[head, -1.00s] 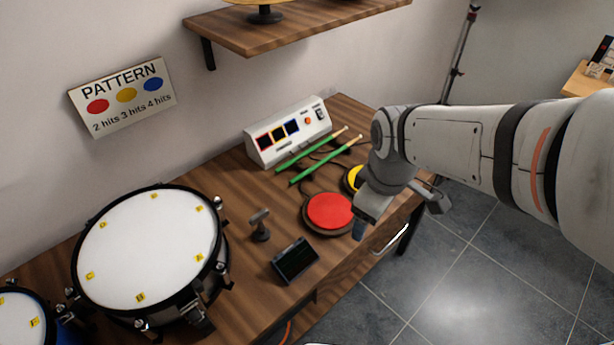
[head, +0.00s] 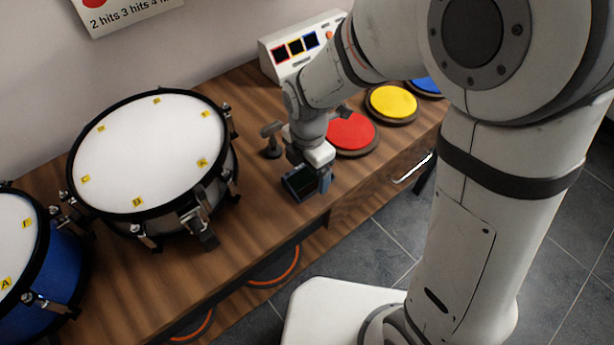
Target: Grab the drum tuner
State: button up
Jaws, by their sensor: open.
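A small dark flat device with a screen (head: 298,184), which looks like the drum tuner, lies on the wooden table near its front edge. My gripper (head: 310,172) is open and points down right over the device, hiding part of it. One finger shows at the device's right side; the other is hard to make out. I cannot tell whether the fingers touch it. A grey T-shaped tool (head: 271,139) stands upright just behind and left of my gripper.
Red (head: 352,132), yellow (head: 391,101) and blue (head: 427,86) pads lie to the right. A white console (head: 281,53) is at the back. The table's front-left surface (head: 235,265) is clear.

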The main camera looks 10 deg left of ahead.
aim_at(309, 178)
jog(key=shift+f, duration=1.45)
jog(key=shift+c, duration=0.4)
jog(key=c, duration=1.1)
